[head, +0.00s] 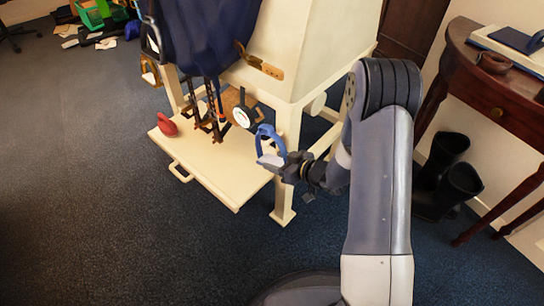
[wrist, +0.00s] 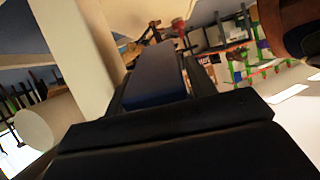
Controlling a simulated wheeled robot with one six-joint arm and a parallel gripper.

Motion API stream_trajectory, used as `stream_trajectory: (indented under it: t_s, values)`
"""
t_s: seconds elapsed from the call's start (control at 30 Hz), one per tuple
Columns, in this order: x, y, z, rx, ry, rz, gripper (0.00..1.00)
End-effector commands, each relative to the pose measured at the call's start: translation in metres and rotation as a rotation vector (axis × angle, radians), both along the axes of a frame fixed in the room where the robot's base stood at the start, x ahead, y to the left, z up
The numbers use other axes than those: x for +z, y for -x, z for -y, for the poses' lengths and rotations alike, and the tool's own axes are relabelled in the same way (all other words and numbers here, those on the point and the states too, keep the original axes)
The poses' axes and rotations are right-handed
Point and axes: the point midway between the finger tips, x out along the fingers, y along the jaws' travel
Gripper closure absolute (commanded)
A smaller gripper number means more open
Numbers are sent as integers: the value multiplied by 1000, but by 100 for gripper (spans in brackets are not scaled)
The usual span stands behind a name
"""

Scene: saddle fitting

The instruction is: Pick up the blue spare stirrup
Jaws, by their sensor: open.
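The blue stirrup (head: 264,134) is an upright arch with a pale tread, at the right front corner of the cream stand's lower shelf. I cannot tell whether its base rests on the shelf. My gripper (head: 285,168) is at its right side, very close to or around its near side. In the wrist view a blue bar (wrist: 155,76), likely the stirrup's side, shows between my dark fingers. The jaws are open; contact is unclear, and the gripper body hides the lower part of the bar.
The cream shelf (head: 205,172) also bears a red object (head: 167,125) and dark hanging straps (head: 212,110). A stand leg (head: 284,195) is just below my gripper. Black boots (head: 445,175) and a wooden table (head: 500,95) are at right. The floor at front left is clear.

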Motion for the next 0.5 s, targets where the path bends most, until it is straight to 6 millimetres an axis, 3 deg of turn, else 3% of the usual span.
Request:
stream_trajectory:
  t_s: [0.3, 0.5]
  values:
    - [-2, -4, -6, 0, -1, -1, 47]
    - [-2, -4, -5, 0, -1, -1, 63]
